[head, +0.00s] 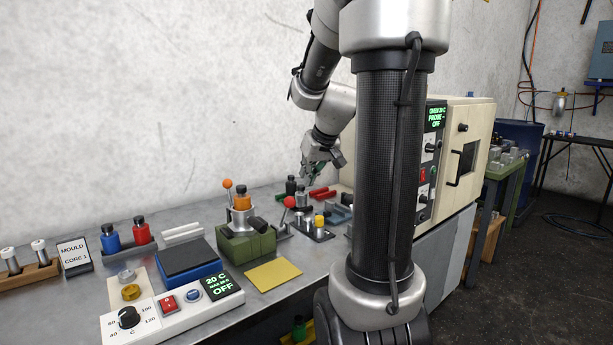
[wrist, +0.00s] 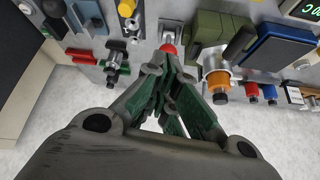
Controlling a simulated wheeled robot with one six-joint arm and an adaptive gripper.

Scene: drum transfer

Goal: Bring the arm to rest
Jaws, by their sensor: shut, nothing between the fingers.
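My gripper (head: 313,181) is raised above the back of the workbench, in front of the oven, with its fingers pointing down. In the wrist view my gripper (wrist: 172,75) has its green-padded fingers together, with nothing between them. In that view a red ball-topped lever (wrist: 168,49) shows just beyond the fingertips; I cannot tell how far below it is. My own upright arm link fills the right middle of the head view and hides part of the bench and oven.
A green block fixture (head: 245,243) with an orange part (head: 242,202) stands mid-bench. Red and blue bottles (head: 142,231) stand at the left. A heater control box (head: 172,311) is at the front. The oven (head: 462,150) stands right. The yellow mat (head: 273,275) is bare.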

